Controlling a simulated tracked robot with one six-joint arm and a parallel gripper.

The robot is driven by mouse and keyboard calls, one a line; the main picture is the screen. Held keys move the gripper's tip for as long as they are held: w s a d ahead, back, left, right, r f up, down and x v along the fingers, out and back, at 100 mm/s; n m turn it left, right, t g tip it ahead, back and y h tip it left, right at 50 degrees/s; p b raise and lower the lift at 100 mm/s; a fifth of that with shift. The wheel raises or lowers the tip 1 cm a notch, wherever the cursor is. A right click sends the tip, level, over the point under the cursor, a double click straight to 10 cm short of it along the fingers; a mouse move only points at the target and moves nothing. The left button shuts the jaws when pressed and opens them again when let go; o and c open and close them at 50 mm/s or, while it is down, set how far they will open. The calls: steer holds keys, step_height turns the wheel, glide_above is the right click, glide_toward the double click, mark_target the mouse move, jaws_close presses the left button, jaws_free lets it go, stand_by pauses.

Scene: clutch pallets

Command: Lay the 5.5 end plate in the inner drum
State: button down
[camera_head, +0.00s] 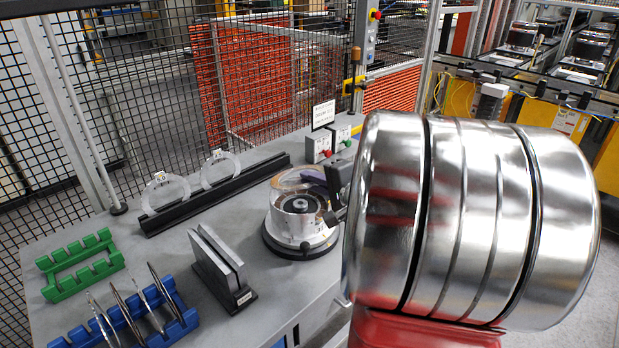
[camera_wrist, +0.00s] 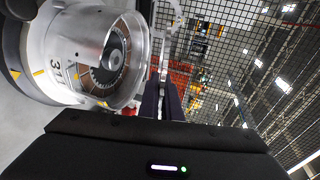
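The inner drum (camera_head: 298,228) stands on a round dark base on the grey bench in the head view; in the wrist view its silver body (camera_wrist: 62,45) fills the upper left, with dark inner parts showing. My gripper (camera_head: 312,179) is close over the drum, partly hidden by my arm. In the wrist view my gripper's dark fingers (camera_wrist: 164,88) are close together beside the drum's rim, on a thin pale clear edge (camera_wrist: 163,58). This looks like the clear end plate seen nearly edge-on; its label cannot be read, and most of it is hidden or blends with the drum.
Two clear labelled rings (camera_head: 165,192) stand in a black rail (camera_head: 195,207) behind. A dark holder with grey plates (camera_head: 217,262), a blue rack (camera_head: 135,318) with thin discs and a green rack (camera_head: 80,262) stand left. A control box (camera_head: 318,148) is behind the drum.

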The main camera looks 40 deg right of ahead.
mark_target(304, 203)
steer(key=shift+f, duration=3.2)
steer(key=shift+d, duration=0.1)
steer(key=c, duration=1.9)
jaws_free()
steer(key=shift+f, duration=0.1)
steer(key=shift+s+a+f, duration=0.1)
steer(key=shift+a+f, duration=0.05)
steer(key=shift+f, duration=0.3)
steer(key=shift+s+a+f, duration=0.1)
steer(key=shift+f, duration=0.3)
steer(key=shift+c, duration=0.5)
steer(key=shift+o, duration=0.5)
steer(key=v, duration=0.5)
steer(key=shift+s+d+r, duration=0.1)
steer(key=shift+s+r, duration=0.15)
steer(key=shift+s, duration=0.1)
steer(key=shift+r, duration=0.2)
